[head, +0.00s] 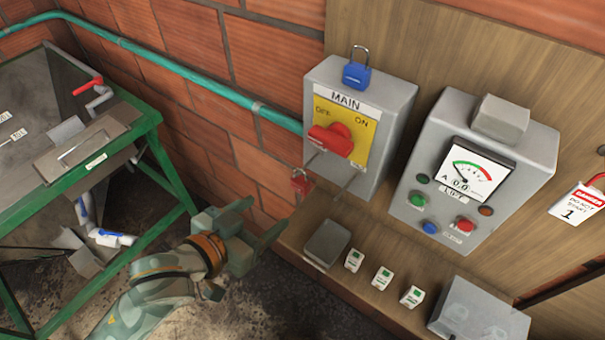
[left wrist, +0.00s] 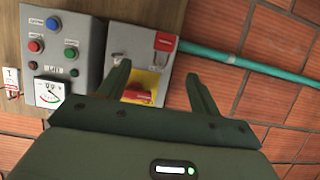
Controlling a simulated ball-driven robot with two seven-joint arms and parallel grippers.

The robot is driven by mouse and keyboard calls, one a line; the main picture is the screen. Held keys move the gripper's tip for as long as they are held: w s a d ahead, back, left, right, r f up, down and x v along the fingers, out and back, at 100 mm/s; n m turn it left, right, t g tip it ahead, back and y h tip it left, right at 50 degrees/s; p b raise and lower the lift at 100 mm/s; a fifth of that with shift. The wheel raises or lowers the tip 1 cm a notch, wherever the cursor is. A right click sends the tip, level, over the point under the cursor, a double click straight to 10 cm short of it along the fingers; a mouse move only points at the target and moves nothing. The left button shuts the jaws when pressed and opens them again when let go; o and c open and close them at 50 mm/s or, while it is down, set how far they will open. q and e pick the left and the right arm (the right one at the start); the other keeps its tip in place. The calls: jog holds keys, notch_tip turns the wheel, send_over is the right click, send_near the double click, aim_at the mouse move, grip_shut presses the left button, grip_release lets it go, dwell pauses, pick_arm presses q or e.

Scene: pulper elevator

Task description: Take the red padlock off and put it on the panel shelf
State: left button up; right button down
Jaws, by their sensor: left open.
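The red padlock (head: 301,181) hangs at the lower left edge of the grey MAIN switch box (head: 390,101), below the red rotary handle (head: 333,138). It also shows in the left wrist view (left wrist: 165,42), beyond and between my fingers. My left gripper (head: 262,222) is open and empty, below and left of the padlock, apart from it. Its two fingers show spread in the left wrist view (left wrist: 158,72). The panel shelf (head: 378,304) is the wooden ledge below the boxes. My right gripper is not in view.
A blue padlock (head: 356,76) sits on top of the MAIN box. A grey block (head: 327,244), several small white switches (head: 382,278) and a grey box (head: 478,318) occupy the shelf, with bare wood between. A meter box (head: 405,190) stands right; a green-framed table (head: 150,122) left.

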aim_at(296, 185)
pick_arm(q)
jog(key=x, duration=0.7)
jog(key=shift+w+d+f, duration=0.1)
jog(key=shift+w, duration=0.25)
jog(key=shift+w+d+f, duration=0.1)
jog(key=shift+w+d, duration=0.05)
jog(key=shift+w, duration=0.2)
jog(key=x, duration=0.3)
jog(key=shift+w, duration=0.45)
jog(key=shift+w+d+f, duration=0.2)
jog(key=shift+w+f, duration=0.1)
jog(key=shift+w, duration=0.1)
jog(key=c, duration=1)
jog(key=shift+c, duration=0.6)
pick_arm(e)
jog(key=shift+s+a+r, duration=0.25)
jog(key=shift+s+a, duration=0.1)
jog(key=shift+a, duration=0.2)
pick_arm(q)
jog(key=shift+r, duration=0.1)
